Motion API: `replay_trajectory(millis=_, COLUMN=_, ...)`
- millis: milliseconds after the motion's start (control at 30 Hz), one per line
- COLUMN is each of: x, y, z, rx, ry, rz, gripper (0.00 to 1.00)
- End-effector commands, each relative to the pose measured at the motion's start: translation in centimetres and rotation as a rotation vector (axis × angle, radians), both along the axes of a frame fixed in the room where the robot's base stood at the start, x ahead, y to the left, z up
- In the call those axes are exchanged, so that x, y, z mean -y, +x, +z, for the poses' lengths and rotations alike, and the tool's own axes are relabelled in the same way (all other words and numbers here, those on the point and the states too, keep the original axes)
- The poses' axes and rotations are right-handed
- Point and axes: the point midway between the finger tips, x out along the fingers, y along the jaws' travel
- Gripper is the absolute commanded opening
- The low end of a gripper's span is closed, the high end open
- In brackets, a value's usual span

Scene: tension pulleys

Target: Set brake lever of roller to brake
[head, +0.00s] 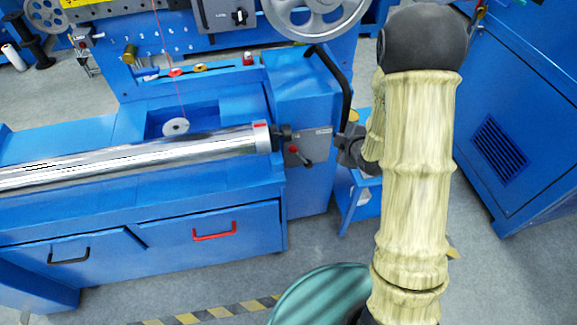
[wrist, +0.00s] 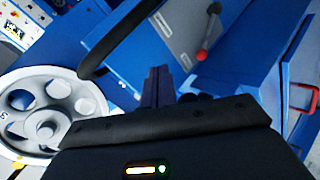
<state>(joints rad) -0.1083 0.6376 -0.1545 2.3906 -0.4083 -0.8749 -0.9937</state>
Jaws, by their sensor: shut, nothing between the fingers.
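The brake lever, a short lever with a red knob (head: 294,149), sits on a grey plate (head: 308,147) at the right end of the long chrome roller (head: 140,153). In the wrist view the red knob (wrist: 202,54) is above and right of the fingers, and the lever's dark upper end lies above it. My gripper (head: 345,149) is to the right of the plate, apart from the lever. In the wrist view my gripper (wrist: 158,86) is shut and empty, pointing toward the blue machine side. My wrist partly hides the gripper in the head view.
A black curved bar (head: 345,85) rises beside the blue housing above my gripper; it also crosses the wrist view (wrist: 122,36). A large grey handwheel (wrist: 45,112) is at the wrist view's left. A blue cabinet (head: 510,120) stands right. Drawers with a red handle (head: 214,235) are below the roller.

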Motion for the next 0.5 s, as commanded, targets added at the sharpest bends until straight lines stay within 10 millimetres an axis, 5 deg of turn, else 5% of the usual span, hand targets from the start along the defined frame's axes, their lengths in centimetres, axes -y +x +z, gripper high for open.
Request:
replay_trajectory(millis=33, x=-0.9, y=0.5, z=-3.3, rx=0.050, ry=-0.034, rz=0.079, gripper=0.00)
replay_trajectory(millis=300, x=-5.9, y=0.8, z=-12.0, rx=0.434, ry=-0.196, rz=0.476, gripper=0.00)
replay_trajectory(millis=500, x=-7.9, y=-0.7, z=-15.6, rx=0.671, ry=-0.252, rz=0.632, gripper=0.00)
